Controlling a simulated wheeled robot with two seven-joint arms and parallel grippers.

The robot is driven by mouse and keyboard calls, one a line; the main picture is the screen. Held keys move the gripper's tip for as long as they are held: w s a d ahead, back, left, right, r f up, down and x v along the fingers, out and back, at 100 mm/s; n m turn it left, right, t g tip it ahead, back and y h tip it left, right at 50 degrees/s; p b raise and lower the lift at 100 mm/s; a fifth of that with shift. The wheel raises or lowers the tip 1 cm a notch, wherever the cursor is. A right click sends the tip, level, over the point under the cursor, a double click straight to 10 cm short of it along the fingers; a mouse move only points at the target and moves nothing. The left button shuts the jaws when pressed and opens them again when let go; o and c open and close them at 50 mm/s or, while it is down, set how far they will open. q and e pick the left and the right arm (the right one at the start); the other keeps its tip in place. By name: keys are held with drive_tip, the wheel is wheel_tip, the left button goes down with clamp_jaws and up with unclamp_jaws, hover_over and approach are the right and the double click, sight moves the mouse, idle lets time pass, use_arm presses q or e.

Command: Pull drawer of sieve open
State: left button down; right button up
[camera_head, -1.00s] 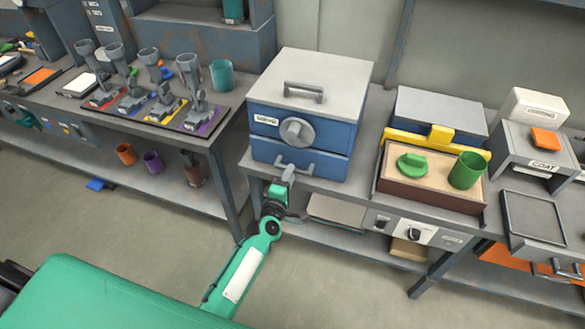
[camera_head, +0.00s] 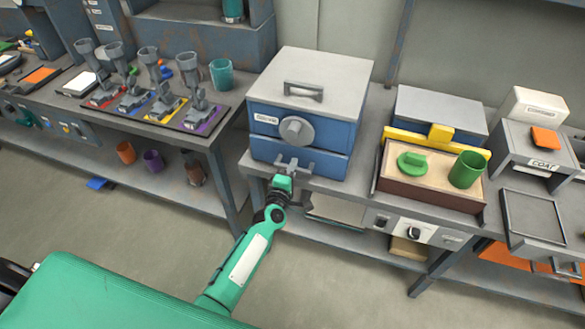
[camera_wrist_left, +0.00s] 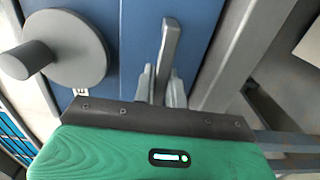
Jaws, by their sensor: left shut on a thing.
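The sieve (camera_head: 308,112) is a blue box with a grey lid and a round grey knob (camera_head: 296,130) on its front. Its drawer (camera_head: 322,163) is the lower blue part and looks flush with the body. The drawer has a grey bar handle (camera_head: 306,170), which also shows in the left wrist view (camera_wrist_left: 168,45). My left gripper (camera_head: 288,166) is at the drawer front, its fingers (camera_wrist_left: 162,85) closed around the handle. The knob also shows in the left wrist view (camera_wrist_left: 66,50). My right gripper is in neither view.
A table (camera_head: 350,186) carries the sieve. The floor in front is clear around my arm.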

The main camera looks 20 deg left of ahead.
use_arm(q)
drive_tip(key=shift+s, duration=0.1)
